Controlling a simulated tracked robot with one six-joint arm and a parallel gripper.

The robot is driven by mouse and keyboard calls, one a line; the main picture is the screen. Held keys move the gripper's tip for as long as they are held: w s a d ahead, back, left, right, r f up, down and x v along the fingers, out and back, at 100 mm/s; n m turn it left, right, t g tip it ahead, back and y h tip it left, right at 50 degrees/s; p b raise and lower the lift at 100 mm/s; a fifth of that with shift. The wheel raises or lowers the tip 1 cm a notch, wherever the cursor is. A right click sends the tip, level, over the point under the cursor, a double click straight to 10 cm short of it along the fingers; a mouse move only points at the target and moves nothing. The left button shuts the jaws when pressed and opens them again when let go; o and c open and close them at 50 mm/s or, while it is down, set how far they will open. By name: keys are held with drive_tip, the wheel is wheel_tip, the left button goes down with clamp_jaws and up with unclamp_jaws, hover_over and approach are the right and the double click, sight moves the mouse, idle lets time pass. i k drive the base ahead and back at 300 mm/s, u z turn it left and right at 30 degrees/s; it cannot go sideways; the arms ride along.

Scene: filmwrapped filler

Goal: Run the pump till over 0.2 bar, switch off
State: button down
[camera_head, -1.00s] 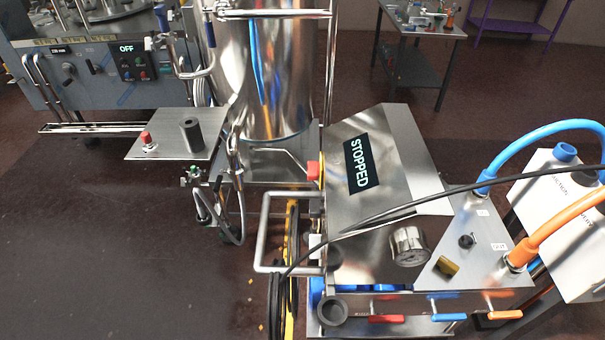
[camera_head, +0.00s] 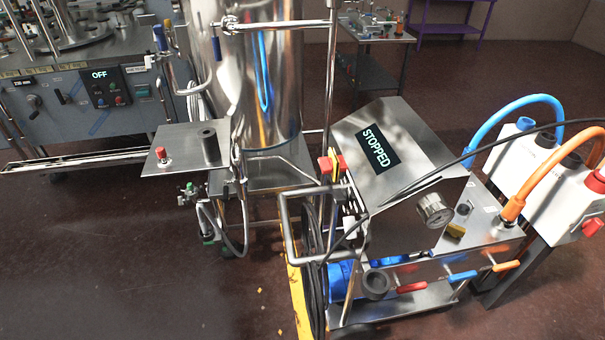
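The pump cart (camera_head: 400,225) stands right of centre, a steel box on a frame with a blue motor (camera_head: 342,280) below. Its tilted display (camera_head: 378,149) reads STOPPED. A round pressure gauge (camera_head: 435,209) sits on its front; the needle is too small to read. A small dark knob (camera_head: 463,208) and a brassy knob (camera_head: 455,230) are right of the gauge. Red (camera_head: 411,287), blue (camera_head: 462,276) and orange (camera_head: 506,265) lever handles line the lower front. A red part (camera_head: 331,163) sits at the box's left edge. My gripper is not in view.
A black cable (camera_head: 470,165) crosses the cart. A steel tank (camera_head: 262,90) stands behind. A machine (camera_head: 80,100) shows OFF at left. Floor (camera_head: 120,260) at front left is clear.

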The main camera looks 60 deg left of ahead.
sight(326, 164)
drive_tip(key=k, duration=0.7)
drive_tip(key=u, duration=1.7)
drive_tip(key=i, duration=1)
drive_tip(key=u, duration=0.15)
